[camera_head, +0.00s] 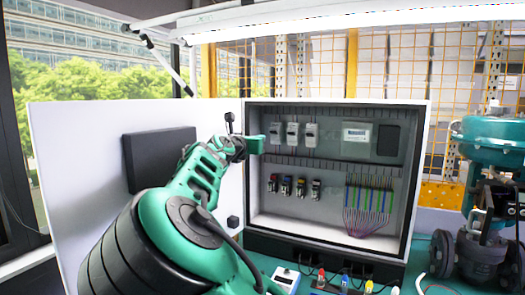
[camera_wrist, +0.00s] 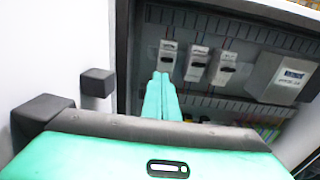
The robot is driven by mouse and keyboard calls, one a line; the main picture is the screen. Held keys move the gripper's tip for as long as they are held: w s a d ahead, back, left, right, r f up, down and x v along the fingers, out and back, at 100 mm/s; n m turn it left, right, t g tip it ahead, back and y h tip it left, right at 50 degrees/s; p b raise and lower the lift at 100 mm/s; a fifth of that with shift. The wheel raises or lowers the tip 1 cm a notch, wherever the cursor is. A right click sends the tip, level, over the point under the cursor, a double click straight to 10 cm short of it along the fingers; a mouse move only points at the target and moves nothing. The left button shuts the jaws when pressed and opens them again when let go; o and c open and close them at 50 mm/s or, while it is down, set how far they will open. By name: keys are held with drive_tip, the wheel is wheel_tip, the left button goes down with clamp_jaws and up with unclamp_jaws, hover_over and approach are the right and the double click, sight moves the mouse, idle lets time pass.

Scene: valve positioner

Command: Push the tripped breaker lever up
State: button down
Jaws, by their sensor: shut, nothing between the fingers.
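Three light grey breakers sit side by side in the upper row of the open cabinet: left (camera_head: 275,133), middle (camera_head: 292,134) and right (camera_head: 310,135). The wrist view shows the left breaker (camera_wrist: 167,56), the middle one (camera_wrist: 196,63) and the right one (camera_wrist: 223,68), each with a dark slot on its face. The levers are too small to tell which one is tripped. My gripper (camera_head: 260,145) is shut and empty at the cabinet's left side. In the wrist view its fingertips (camera_wrist: 161,77) overlap the lower part of the left breaker; I cannot tell whether they touch it.
The cabinet door (camera_head: 85,170) stands open at the left, behind my arm. A grey labelled box (camera_head: 356,136) is right of the breakers. Small coloured devices (camera_head: 300,187) and a wire bundle (camera_head: 368,200) are below. A green valve (camera_head: 490,140) stands at the right.

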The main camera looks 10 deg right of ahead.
drive_tip(key=shift+s+a+r, duration=0.5)
drive_tip(key=shift+s+r, duration=0.1)
drive_tip(key=shift+r, duration=0.15)
